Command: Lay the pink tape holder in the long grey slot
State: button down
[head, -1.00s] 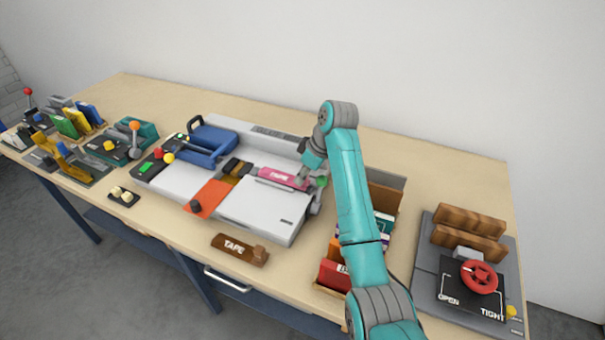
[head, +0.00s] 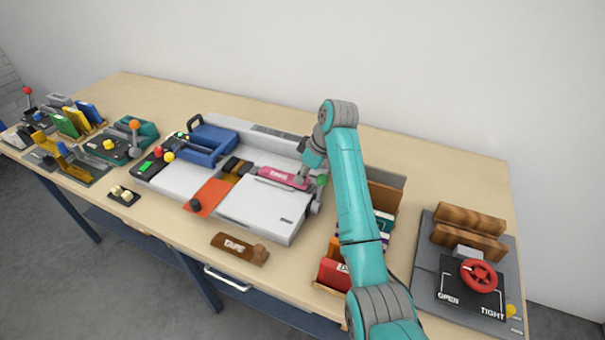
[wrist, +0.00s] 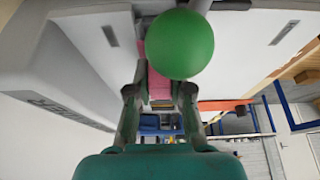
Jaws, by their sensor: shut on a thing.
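The pink tape holder (head: 284,177) lies lengthwise over the right part of the white machine, at the place of the long grey slot. The slot itself is mostly hidden beneath it, and I cannot tell whether the holder is fully seated. My gripper (head: 303,181) is shut on the holder's right end. In the wrist view, the pink holder (wrist: 157,84) shows between the fingertips of my gripper (wrist: 160,92). A green ball (wrist: 180,45) covers part of the view there; it also shows at the machine's right end in the head view (head: 322,181).
The white machine (head: 262,213) carries a blue clamp (head: 208,142) and an orange plate (head: 207,197). A brown TAPE block (head: 239,248) lies in front. A rack with a red block (head: 333,273) and a vise board (head: 425,285) stand to the right.

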jog(key=shift+f, duration=0.5)
jog(key=c, duration=1.3)
grip_release()
jog(key=shift+c, duration=0.2)
